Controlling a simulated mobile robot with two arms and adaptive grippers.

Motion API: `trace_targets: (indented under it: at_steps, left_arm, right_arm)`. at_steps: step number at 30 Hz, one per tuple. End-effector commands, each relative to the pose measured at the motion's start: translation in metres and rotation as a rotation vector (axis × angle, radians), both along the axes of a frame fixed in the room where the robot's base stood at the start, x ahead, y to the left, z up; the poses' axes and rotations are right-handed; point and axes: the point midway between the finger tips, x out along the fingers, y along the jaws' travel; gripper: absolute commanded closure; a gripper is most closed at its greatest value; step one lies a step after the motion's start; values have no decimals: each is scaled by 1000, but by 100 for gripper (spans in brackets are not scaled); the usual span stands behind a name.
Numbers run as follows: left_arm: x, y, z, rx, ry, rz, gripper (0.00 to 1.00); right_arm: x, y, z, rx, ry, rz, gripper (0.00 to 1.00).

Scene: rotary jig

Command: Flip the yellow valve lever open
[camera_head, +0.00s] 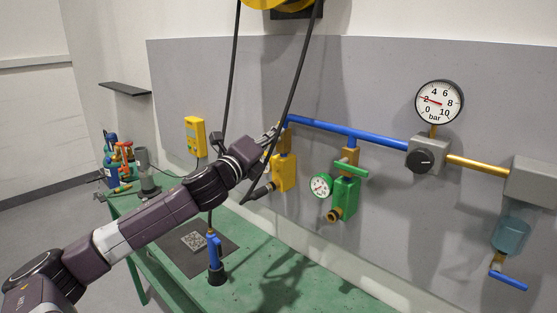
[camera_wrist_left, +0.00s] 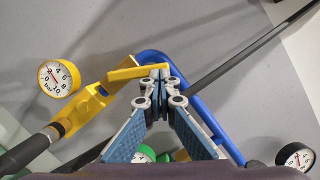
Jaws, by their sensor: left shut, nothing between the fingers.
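The yellow valve (camera_head: 284,173) hangs from the left end of the blue pipe (camera_head: 335,130) on the grey wall panel. In the left wrist view its yellow lever (camera_wrist_left: 135,73) is a short bar lying crosswise, beside the yellow valve body (camera_wrist_left: 92,103). My left gripper (camera_head: 273,132) is at the top of the valve and hides the lever in the head view. In the left wrist view the gripper (camera_wrist_left: 155,73) is shut and empty, its tips overlapping the lever's right end. I cannot tell whether they touch. My right gripper is not in view.
A green valve (camera_head: 344,192) with a green lever and gauge hangs to the right. Farther right are a black knob (camera_head: 426,160) and a bar gauge (camera_head: 439,101). A black cable (camera_head: 292,82) hangs close to my gripper. The green bench (camera_head: 265,275) lies below.

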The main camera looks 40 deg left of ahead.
Motion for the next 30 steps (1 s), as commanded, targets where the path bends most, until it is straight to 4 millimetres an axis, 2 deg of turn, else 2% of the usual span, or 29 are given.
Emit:
trace_targets:
  at_steps: [6, 18, 30]
  left_arm:
    - [0, 3, 4, 2, -2, 0, 100]
    - [1, 10, 9, 4, -1, -2, 100]
    - [2, 10, 7, 1, -2, -3, 100]
  right_arm:
    - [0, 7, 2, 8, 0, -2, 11]
    - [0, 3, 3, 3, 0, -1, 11]
    - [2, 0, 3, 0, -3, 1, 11]
